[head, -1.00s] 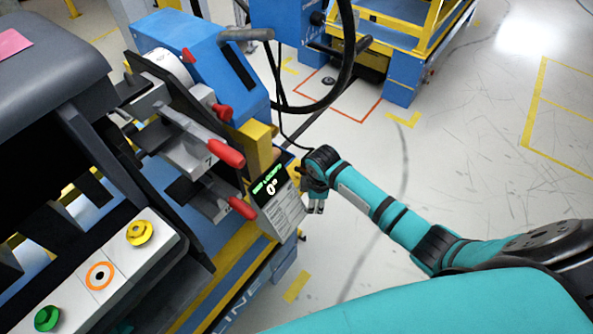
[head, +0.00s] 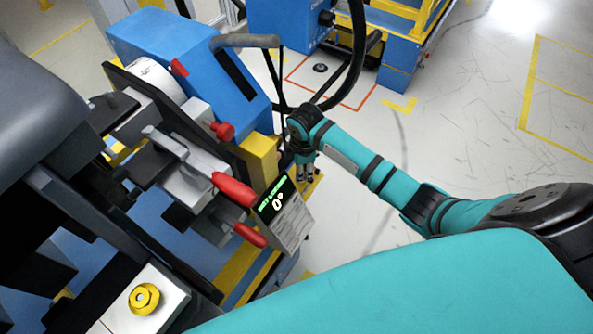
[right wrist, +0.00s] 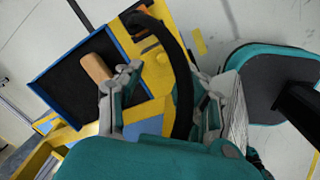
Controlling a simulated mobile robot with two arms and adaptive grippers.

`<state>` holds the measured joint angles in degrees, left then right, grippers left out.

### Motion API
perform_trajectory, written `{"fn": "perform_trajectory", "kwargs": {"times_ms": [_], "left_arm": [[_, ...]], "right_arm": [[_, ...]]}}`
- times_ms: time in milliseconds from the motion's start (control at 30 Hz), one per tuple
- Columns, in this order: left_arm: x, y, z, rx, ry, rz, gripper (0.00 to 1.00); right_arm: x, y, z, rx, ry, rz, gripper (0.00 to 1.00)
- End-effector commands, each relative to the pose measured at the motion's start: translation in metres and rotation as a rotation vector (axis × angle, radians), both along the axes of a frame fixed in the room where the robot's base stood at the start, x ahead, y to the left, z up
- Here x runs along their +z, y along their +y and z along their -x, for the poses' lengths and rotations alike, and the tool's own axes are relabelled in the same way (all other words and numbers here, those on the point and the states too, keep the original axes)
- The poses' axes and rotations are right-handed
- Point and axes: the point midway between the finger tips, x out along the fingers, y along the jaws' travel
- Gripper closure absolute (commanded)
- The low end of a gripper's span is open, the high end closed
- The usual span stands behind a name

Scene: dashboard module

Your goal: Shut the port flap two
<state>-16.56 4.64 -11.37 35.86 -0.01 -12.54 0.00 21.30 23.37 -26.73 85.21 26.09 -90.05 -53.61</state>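I cannot pick out port flap two in either view. In the head view, the dashboard module shows as a dark grey, angular housing (head: 40,85) at the left edge. My right gripper (head: 305,174) hangs pointing down beside the yellow block of the blue machine, just above a placard's corner. In the right wrist view my right gripper (right wrist: 174,84) has its fingers spread apart. A black curved hose (right wrist: 178,60) crosses between them in the picture; I cannot tell if it touches. My left gripper is out of view.
A blue machine (head: 190,50) with red-handled clamps (head: 233,189) and a placard (head: 287,218) stands in the middle. A yellow button (head: 144,298) is at bottom left. The wrist view shows a black, blue-edged panel (right wrist: 75,75). Floor (head: 460,130) is clear at right.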

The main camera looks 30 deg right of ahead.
Motion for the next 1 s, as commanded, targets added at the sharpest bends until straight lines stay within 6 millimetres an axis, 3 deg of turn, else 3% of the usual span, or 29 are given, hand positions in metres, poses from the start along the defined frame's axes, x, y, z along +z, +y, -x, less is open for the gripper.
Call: {"fn": "perform_trajectory", "kwargs": {"times_ms": [400, 800, 1000], "left_arm": [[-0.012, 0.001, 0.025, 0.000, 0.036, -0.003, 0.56], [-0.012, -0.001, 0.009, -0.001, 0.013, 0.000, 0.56], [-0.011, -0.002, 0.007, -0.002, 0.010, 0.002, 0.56]], "right_arm": [[-0.061, -0.001, -0.005, 0.000, 0.002, 0.000, 0.61], [-0.071, -0.002, -0.006, 0.001, 0.000, 0.001, 0.61], [-0.070, -0.002, -0.006, 0.001, 0.000, 0.000, 0.86]]}}
